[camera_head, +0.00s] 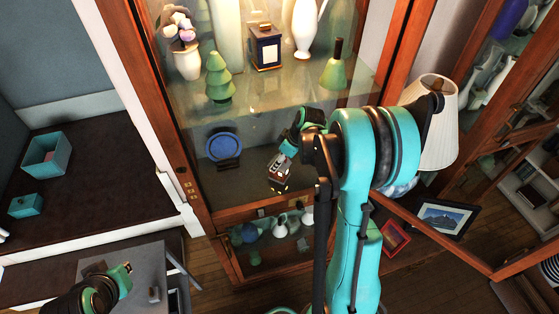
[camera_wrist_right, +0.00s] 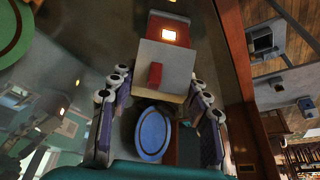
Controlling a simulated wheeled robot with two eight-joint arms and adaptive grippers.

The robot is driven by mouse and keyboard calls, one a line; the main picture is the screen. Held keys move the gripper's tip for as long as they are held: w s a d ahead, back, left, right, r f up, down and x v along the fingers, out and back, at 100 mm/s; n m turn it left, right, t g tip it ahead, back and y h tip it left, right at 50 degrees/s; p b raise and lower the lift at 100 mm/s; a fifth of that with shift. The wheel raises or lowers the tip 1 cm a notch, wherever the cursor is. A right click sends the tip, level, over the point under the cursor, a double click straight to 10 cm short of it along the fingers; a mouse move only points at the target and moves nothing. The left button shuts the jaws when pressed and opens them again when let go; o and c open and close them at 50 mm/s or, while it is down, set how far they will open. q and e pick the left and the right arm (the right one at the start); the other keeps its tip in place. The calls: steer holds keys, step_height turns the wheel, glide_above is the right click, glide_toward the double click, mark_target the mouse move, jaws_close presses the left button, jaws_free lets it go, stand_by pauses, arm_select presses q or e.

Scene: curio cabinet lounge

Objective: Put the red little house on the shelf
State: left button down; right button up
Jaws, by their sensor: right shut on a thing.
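My right gripper (camera_head: 281,172) reaches into the cabinet's middle compartment, right of a blue plate on a stand (camera_head: 223,146). It is shut on the little house (camera_head: 278,184), which looks small and partly hidden in the head view. In the right wrist view the house (camera_wrist_right: 165,57) shows a pale grey body, a red patch and a lit window, between and beyond the fingertips (camera_wrist_right: 157,88). The glass shelf (camera_head: 290,98) is above the gripper.
On the glass shelf stand a green tree (camera_head: 219,78), a dark blue lantern (camera_head: 266,47), a white vase (camera_head: 305,28), a green bell (camera_head: 334,72) and a flower vase (camera_head: 186,55). Several small vases (camera_head: 281,228) fill the lower compartment. A lamp (camera_head: 437,115) stands right of the cabinet.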

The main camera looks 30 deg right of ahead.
steer(key=o, duration=1.4)
steer(key=shift+r, duration=0.2)
steer(key=s+d+r, duration=0.1)
steer(key=s+d, duration=0.5)
steer(key=s, duration=0.5)
steer(key=s+a+r+m+t, duration=0.1)
steer(key=s+a+r+m, duration=0.1)
steer(key=a+r, duration=0.2)
steer(key=s+a+r+m+t+h, duration=0.1)
steer(key=s+a+r+m, duration=0.1)
steer(key=a, duration=0.8)
steer(key=s+a+r+m+t+h, duration=0.1)
steer(key=s+a+r+m, duration=0.1)
steer(key=a+r, duration=0.3)
steer(key=shift+s+a+r+p, duration=0.2)
steer(key=shift+s+a, duration=0.25)
steer(key=shift+a, duration=0.15)
steer(key=shift+s+a+r+p, duration=0.15)
steer(key=shift+s+a, duration=0.3)
steer(key=shift+a, duration=0.1)
